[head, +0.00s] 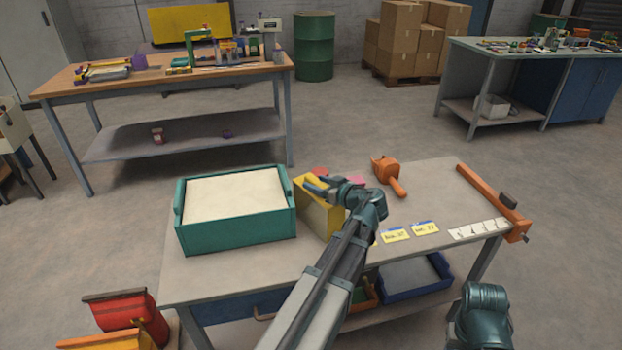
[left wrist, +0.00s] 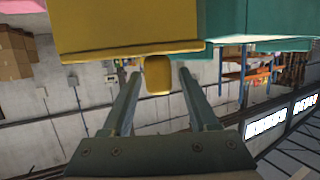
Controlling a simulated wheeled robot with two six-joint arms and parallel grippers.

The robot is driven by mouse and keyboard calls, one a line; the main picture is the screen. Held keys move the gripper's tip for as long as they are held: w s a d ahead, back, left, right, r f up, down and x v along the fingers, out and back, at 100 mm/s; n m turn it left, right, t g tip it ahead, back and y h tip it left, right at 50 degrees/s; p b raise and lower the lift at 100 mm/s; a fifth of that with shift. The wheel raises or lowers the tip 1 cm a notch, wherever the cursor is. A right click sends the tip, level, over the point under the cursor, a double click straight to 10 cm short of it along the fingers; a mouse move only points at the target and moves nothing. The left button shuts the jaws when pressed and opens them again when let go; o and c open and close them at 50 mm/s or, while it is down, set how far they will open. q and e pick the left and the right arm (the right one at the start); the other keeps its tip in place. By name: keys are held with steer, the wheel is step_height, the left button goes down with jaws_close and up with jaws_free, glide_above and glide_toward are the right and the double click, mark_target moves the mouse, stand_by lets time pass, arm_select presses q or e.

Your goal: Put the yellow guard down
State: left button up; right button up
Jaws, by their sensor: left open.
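The yellow guard (head: 312,212) stands upright on the grey workbench, just right of a green box. My left gripper (head: 318,186) is at the guard's upper edge and hides part of it. In the left wrist view the yellow guard (left wrist: 130,28) fills the upper middle. A small yellow tab (left wrist: 158,76) of it lies between the fingertips of my left gripper (left wrist: 158,74), with gaps on both sides. The gripper is open. My right gripper is not in view; only a teal part of my right arm shows at the lower right.
The green box (head: 235,235) of pale material stands on the workbench (head: 215,285) at left. An orange tool (head: 389,177), yellow labels (head: 395,235) and an orange bar clamp (head: 495,200) lie at right. A red bin (head: 128,310) is at lower left.

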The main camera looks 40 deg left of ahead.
arm_select(q)
steer(key=p+v, duration=0.1)
steer(key=v, duration=0.7)
steer(key=shift+p, duration=0.4)
